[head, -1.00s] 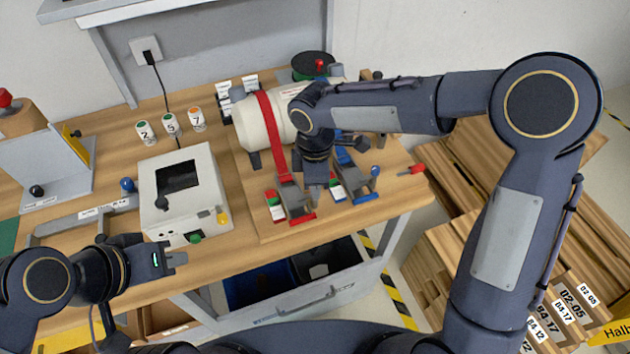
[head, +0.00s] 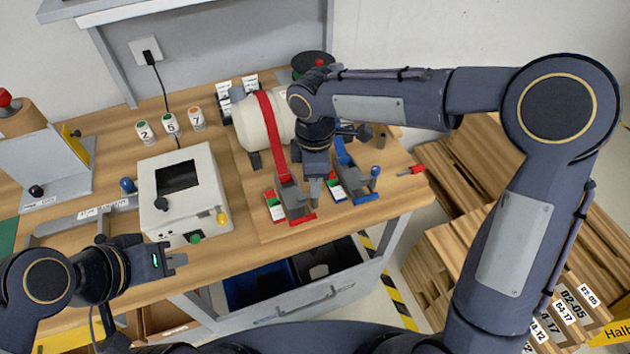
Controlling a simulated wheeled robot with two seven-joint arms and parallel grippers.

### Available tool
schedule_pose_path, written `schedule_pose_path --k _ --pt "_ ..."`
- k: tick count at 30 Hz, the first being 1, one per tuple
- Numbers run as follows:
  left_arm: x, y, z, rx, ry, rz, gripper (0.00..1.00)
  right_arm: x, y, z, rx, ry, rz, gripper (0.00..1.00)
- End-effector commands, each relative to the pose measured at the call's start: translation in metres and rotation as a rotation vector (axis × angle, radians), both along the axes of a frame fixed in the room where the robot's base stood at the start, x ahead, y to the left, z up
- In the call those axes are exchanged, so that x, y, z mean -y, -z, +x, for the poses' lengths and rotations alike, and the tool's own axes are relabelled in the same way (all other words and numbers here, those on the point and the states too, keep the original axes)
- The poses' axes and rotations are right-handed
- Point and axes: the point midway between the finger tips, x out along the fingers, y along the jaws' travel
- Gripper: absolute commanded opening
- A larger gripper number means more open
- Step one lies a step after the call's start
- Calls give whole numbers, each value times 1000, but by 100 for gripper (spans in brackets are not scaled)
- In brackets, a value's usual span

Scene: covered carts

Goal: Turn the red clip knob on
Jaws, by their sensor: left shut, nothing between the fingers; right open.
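The red clip (head: 293,203) has a grey lever body on a red base and sits near the front of the wooden board. A red strap (head: 270,125) runs from it over a white cylinder (head: 250,122). A label with white and green parts lies on its left side. Its knob does not show clearly; my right gripper covers that area. My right gripper (head: 315,193) is open, pointing down over the right side of the red clip; contact cannot be told. My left gripper (head: 180,262) is shut and empty, in front of the table's left part, far from the clip.
A blue clip (head: 355,185) with a blue knob (head: 375,171) stands close to the right of the red one. A white box with a screen (head: 184,200) stands to the left. A red-handled tool (head: 417,169) lies near the right edge. Several numbered canisters (head: 171,123) stand behind.

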Motion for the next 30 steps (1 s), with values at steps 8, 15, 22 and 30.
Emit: schedule_pose_path --k 8,15,22,30 --pt "0 4 0 0 0 0 0 0 -44 1 3 0 1 41" --pt "0 4 0 0 0 0 0 0 -53 0 0 -1 0 41" --pt "0 4 0 0 0 0 0 0 -52 0 0 -1 0 41" --pt "0 4 0 0 0 0 0 12 -58 -4 12 49 10 41"
